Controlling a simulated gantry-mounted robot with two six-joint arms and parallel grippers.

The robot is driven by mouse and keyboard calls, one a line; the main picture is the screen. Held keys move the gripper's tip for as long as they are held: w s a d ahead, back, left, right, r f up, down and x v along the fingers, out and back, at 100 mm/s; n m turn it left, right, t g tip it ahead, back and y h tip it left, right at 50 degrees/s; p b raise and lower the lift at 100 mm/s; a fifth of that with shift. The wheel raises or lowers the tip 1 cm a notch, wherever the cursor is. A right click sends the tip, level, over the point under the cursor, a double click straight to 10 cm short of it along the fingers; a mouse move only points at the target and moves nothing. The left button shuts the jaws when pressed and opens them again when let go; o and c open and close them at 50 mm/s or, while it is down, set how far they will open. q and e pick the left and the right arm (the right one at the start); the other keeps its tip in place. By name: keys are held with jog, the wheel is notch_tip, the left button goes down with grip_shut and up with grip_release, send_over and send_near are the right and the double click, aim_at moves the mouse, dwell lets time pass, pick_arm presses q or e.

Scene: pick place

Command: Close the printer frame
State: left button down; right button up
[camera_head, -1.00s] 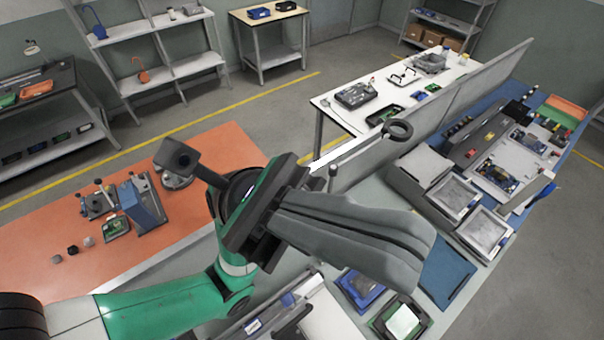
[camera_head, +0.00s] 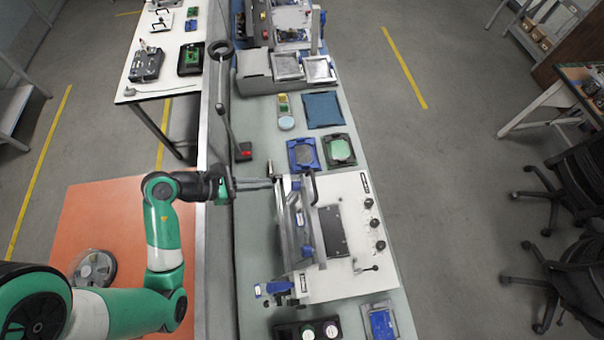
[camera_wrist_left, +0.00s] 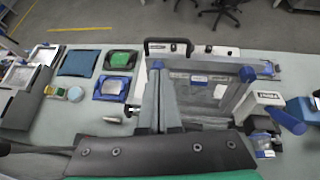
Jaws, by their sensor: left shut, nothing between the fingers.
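The white screen printer (camera_head: 372,280) stands on the grey-green bench, with knobs on its right side. Its metal printer frame (camera_head: 303,228) is raised and tilted, with blue corner parts, at the printer's left side. In the left wrist view the frame (camera_wrist_left: 208,90) is just right of my fingers, with the black handle (camera_wrist_left: 168,42) beyond. My left gripper (camera_head: 270,184) is shut and empty at the frame's upper left end. It also shows in the left wrist view (camera_wrist_left: 159,85). I cannot tell whether the fingers touch the frame. My right gripper is not in view.
A blue tray (camera_head: 291,153) and a black tray with a green board (camera_head: 353,159) lie behind the printer. A grey partition (camera_head: 213,120) runs along the bench's left edge. Dark jars (camera_head: 331,331) and a blue item (camera_head: 380,322) sit in front.

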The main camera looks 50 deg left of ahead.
pick_arm(q)
jog(key=a+n, duration=0.1)
jog(key=a, duration=0.1)
send_near(309, 172)
notch_tip(309, 172, down, 3)
jog(key=w+d, duration=0.1)
jog(key=w, duration=0.1)
jog(key=w+d, duration=0.1)
jog(key=shift+w+r+y, duration=0.1)
jog(key=shift+w+y, duration=0.3)
jog(key=shift+w+d, duration=0.1)
jog(key=shift+w, duration=0.4)
